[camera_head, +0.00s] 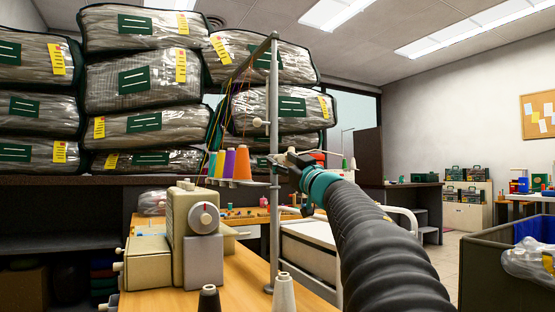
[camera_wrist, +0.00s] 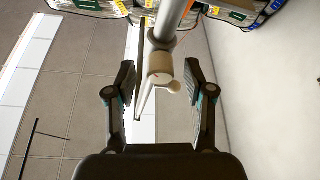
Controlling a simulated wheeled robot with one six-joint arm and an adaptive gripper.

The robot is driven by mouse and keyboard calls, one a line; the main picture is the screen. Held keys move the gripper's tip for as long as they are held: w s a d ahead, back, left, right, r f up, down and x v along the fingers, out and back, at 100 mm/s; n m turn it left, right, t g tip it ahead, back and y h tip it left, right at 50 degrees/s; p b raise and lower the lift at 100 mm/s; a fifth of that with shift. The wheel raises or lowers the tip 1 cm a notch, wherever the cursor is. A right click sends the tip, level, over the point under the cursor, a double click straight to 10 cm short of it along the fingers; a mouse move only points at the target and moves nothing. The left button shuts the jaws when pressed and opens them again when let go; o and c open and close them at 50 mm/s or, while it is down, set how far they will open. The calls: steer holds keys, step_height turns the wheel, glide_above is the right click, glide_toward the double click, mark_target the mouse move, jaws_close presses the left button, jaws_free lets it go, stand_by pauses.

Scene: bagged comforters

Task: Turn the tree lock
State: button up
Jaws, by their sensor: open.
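In the wrist view, a beige collar (camera_wrist: 160,66) with a small rounded knob (camera_wrist: 174,87), which looks like the tree lock, sits on the pole. My gripper (camera_wrist: 160,78) is open, with one finger on each side of the collar and visible gaps at both sides. In the head view, my gripper (camera_head: 284,164) is beside the pole, reaching in from the right. A small pale knob (camera_head: 258,122) shows on the pole above it. Contact with the pole cannot be told.
A beige sewing machine (camera_head: 197,225) stands on a wooden table (camera_head: 240,292). Coloured thread cones (camera_head: 236,165) are just left of the pole, and threads run above. Two cones (camera_head: 284,292) stand in front. Bagged comforters (camera_head: 145,77) are stacked behind. A dark bin (camera_head: 490,268) is at right.

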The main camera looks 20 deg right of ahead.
steer(key=shift+x, duration=0.85)
jaws_close()
steer(key=shift+r+n+y+p, duration=0.2)
steer(key=shift+n+y+p, duration=0.1)
steer(key=shift+n+p, duration=0.35)
steer(key=shift+f+n, duration=0.15)
steer(key=shift+n, duration=0.3)
jaws_free()
